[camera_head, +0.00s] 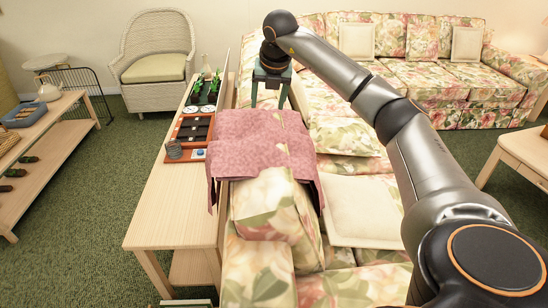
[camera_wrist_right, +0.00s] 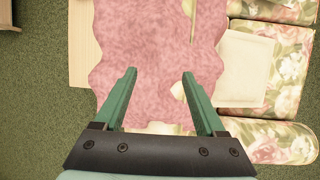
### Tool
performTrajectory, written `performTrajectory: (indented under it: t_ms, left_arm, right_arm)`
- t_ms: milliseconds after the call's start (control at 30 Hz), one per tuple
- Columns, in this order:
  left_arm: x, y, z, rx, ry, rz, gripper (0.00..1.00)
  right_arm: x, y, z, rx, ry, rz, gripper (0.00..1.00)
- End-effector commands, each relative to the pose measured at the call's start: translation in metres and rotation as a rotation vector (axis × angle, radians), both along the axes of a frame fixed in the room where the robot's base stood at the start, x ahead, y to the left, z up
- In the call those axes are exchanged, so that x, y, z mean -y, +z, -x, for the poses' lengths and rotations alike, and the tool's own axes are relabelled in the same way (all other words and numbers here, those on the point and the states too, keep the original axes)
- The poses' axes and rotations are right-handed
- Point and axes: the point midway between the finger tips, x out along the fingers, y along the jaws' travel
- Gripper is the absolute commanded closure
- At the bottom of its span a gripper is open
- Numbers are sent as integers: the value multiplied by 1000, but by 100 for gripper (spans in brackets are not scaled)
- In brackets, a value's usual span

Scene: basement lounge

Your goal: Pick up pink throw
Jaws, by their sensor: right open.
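The pink throw (camera_head: 250,143) lies draped over the back of the near floral sofa (camera_head: 268,225), with one edge over the wooden console table (camera_head: 166,215). It also fills the upper middle of the right wrist view (camera_wrist_right: 150,55). My right gripper (camera_head: 268,105) is above the far edge of the throw, pointing down. In the right wrist view its two green fingers (camera_wrist_right: 158,82) are apart, with nothing held between them. Whether the fingertips touch the cloth cannot be told. My left gripper is not in view.
A red tray (camera_head: 190,130) with dark items, a dark round stack (camera_head: 174,149) and green plants (camera_head: 207,85) stand on the console beside the throw. Cushions (camera_head: 362,211) lie on the sofa. A wicker chair (camera_head: 154,68) and another floral sofa (camera_head: 440,75) stand behind.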

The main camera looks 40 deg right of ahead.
Motion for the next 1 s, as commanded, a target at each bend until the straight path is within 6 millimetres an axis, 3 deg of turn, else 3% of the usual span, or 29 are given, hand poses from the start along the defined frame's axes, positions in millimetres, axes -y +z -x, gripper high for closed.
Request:
performTrajectory:
  t_ms: [200,467,700,1000]
  left_arm:
    - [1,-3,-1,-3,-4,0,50]
    - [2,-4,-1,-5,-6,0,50]
    - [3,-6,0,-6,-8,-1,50]
    - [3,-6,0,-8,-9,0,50]
  right_arm:
    - [5,-40,-14,-5,3,-3,28]
    - [9,-60,-23,-2,5,-3,28]
    - [17,-93,-34,-3,6,-3,28]
    - [19,-103,-38,1,8,-3,28]
